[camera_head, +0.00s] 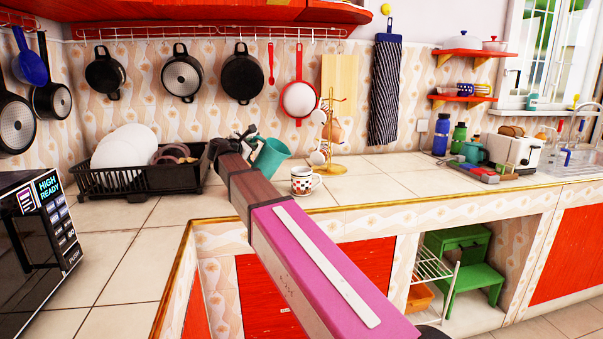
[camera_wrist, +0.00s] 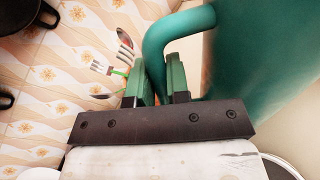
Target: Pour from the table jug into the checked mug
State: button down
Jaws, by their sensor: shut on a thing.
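The teal jug (camera_head: 270,156) is held above the counter in the head view, tilted with its top to the right. My gripper (camera_head: 247,139) is shut on its handle at the jug's left side. In the wrist view my gripper's green fingers (camera_wrist: 154,80) stand either side of the jug's curved handle (camera_wrist: 172,32), with the jug's body (camera_wrist: 265,50) filling the right. The checked mug (camera_head: 304,182) stands upright on the counter, below and right of the jug. I cannot see inside the jug or the mug.
A black dish rack (camera_head: 110,183) with white plates stands left of the gripper. A golden mug stand (camera_head: 343,163) with hanging cups stands behind the checked mug. A toaster (camera_head: 513,150) is farther right.

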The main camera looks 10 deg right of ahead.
jog(key=shift+w+a+f+n+t+h, duration=0.15)
jog(key=shift+w+a+f+n, duration=0.25)
jog(key=shift+a+f+n, duration=0.45)
jog(key=shift+w+a+f+n+t+h, duration=0.1)
jog(key=shift+w+a+f+n+h, duration=0.3)
jog(key=shift+n, duration=0.9)
jog(key=shift+w+a+f+n+t+y, duration=0.15)
jog(key=shift+w+a+f+n, duration=0.25)
jog(key=shift+a+n, duration=0.55)
jog(key=shift+d, duration=0.1)
